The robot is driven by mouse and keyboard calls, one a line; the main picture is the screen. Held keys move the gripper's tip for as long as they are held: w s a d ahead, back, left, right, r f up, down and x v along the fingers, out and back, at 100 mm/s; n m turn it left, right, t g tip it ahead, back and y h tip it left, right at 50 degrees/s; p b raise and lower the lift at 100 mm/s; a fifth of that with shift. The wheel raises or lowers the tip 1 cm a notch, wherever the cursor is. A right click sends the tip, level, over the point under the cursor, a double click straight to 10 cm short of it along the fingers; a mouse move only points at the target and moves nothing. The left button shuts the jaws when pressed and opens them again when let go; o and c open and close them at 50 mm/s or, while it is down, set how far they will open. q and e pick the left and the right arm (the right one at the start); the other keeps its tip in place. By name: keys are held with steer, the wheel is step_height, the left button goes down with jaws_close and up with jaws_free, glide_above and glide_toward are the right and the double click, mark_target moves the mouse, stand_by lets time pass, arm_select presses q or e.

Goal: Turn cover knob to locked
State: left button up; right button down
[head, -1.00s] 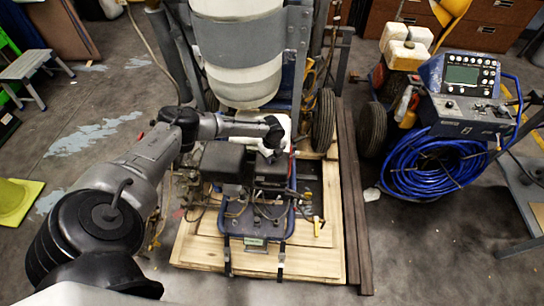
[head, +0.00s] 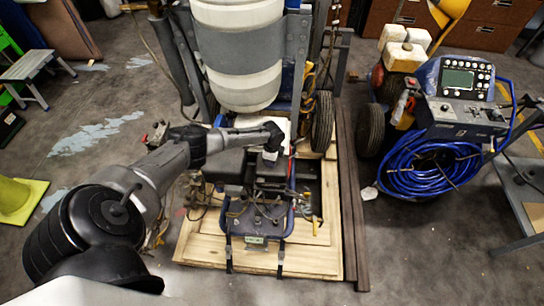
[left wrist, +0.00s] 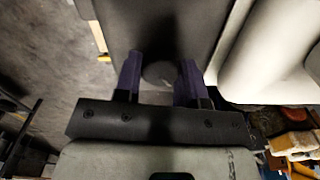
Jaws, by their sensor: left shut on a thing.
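The line striper's engine block with its dark cover (head: 223,168) stands on the wooden pallet, below the big white tank. My left gripper (head: 271,152) reaches in from the left and points down at the cover. In the left wrist view, the two purple fingers of my left gripper (left wrist: 160,82) stand on both sides of a round dark cover knob (left wrist: 160,73) on the dark cover (left wrist: 165,30). The gripper is shut on the knob. The knob's turn angle and any lock mark are too dark to tell. My right gripper is not in view.
The white tank (head: 237,60) stands close behind my left arm. A wheel (head: 322,120) is to the right of the engine. A striper console (head: 462,90) with a coiled blue hose (head: 428,168) stands at the right. Bare pallet boards (head: 315,262) lie in front.

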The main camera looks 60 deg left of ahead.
arm_select(q)
steer(key=n+p, duration=0.3)
steer(key=n, duration=0.3)
steer(key=shift+r, duration=0.15)
steer(key=shift+n+p, duration=0.75)
steer(key=shift+n, duration=1.45)
steer(key=o, duration=0.9)
step_height(320, 180, up, 14)
steer(key=p, duration=0.5)
steer(key=shift+f, duration=0.2)
